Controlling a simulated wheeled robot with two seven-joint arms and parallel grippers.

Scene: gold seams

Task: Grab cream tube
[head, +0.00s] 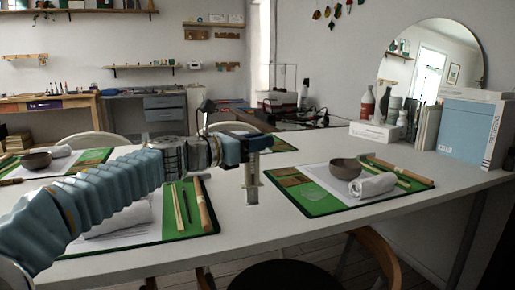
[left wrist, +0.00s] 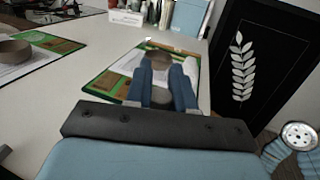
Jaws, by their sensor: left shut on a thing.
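My left gripper (head: 252,146) comes in from the left in the head view, over the middle of the white table. It is shut on a pale cream tube (head: 251,180), which hangs upright below the fingers. The tube has a narrow body and a wider lower end, close to the tabletop; I cannot tell whether it touches. My right gripper is not in view.
The white table (head: 300,235) carries green mats; the right mat (head: 318,207) has a dark bowl (head: 345,168), a rolled white towel (head: 373,185) and sticks. The near-left mat (head: 200,222) has sticks and a towel. A blue box (head: 465,130) and bottles stand at right.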

